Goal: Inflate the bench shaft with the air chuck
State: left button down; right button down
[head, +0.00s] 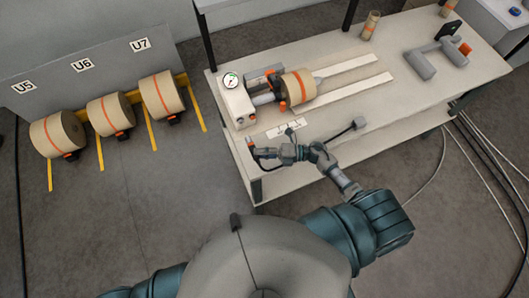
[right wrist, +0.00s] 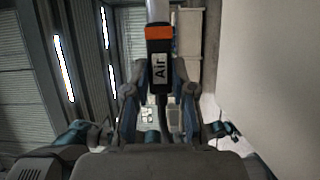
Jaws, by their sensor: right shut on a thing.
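The air chuck (right wrist: 159,68) is a dark handle with an orange band, a white "Air" label and a pale metal end. My right gripper (right wrist: 160,88) is shut on it, with a finger on each side. In the head view the right gripper (head: 272,153) is at the bench's near left edge, and the chuck's orange part (head: 250,143) shows at its tip. The bench shaft (head: 262,98) lies on the bench beyond the gripper, apart from the chuck. It is mostly hidden by a kraft roll (head: 296,88) with an orange band. My left gripper is out of view.
A white box with a gauge (head: 231,80) stands left of the roll on the bench (head: 420,100). Pale rails (head: 345,80) run right. A grey tool (head: 430,62) lies at the far right.

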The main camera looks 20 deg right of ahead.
jog(key=shift+w+d+b, duration=0.2)
jog(key=shift+w+b, duration=0.35)
jog(key=shift+w, duration=0.8)
jog(key=shift+w+a+b, duration=0.15)
jog(key=shift+w+b, duration=0.2)
jog(key=shift+w, duration=0.45)
jog(key=shift+w+a+b, duration=0.1)
jog(key=shift+w+b, duration=0.25)
jog(key=shift+w, duration=0.55)
jog(key=shift+w+d+r, duration=0.1)
jog(key=shift+w, duration=0.25)
dwell(4.6)
